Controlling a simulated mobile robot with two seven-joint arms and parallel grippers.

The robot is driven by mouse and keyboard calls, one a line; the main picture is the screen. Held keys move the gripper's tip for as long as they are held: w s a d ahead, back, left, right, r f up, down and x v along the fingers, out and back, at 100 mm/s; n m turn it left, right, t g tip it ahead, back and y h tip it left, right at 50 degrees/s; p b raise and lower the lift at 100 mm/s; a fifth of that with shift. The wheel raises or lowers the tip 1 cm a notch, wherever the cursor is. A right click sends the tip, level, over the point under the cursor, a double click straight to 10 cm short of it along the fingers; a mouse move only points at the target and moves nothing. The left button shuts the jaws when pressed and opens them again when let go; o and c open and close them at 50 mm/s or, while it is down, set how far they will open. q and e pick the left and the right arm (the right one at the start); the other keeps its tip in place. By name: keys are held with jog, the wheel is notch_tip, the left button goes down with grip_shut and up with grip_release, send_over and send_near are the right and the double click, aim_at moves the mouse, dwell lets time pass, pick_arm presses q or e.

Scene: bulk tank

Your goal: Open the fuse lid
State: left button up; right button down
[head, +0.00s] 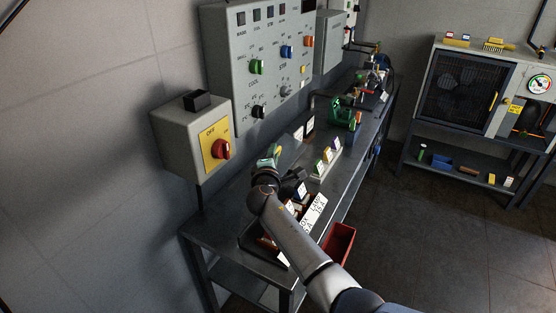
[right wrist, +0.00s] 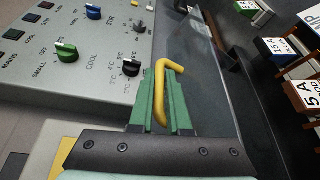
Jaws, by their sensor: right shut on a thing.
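The fuse lid (right wrist: 208,75) shows in the right wrist view as a see-through greyish panel with a yellow bent handle (right wrist: 161,88). In the head view the lid (head: 291,152) is a grey tilted panel just beyond my right gripper, partly covered by it. My right gripper (right wrist: 160,105) has its green fingers shut on the yellow handle. In the head view the gripper (head: 270,155) is above the bench, below and right of the red-knobbed switch box. How far the lid is swung is hard to tell. My left gripper is not in view.
The grey switch box (head: 178,143) with a red knob and the control panel (head: 228,90) are on the wall to the left. Labelled fuses (head: 327,158) stand on the metal bench (head: 219,223). A red bin (head: 340,242) is beside it. The floor to the right is clear.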

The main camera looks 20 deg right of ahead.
jog(key=shift+w+r, duration=0.2)
jog(key=shift+r, duration=0.15)
jog(key=shift+d, duration=0.1)
jog(key=c, duration=0.9)
grip_release()
jog(key=shift+s+f, duration=0.1)
jog(key=shift+f, duration=0.05)
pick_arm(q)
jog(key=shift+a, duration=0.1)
pick_arm(e)
jog(key=shift+f, duration=0.15)
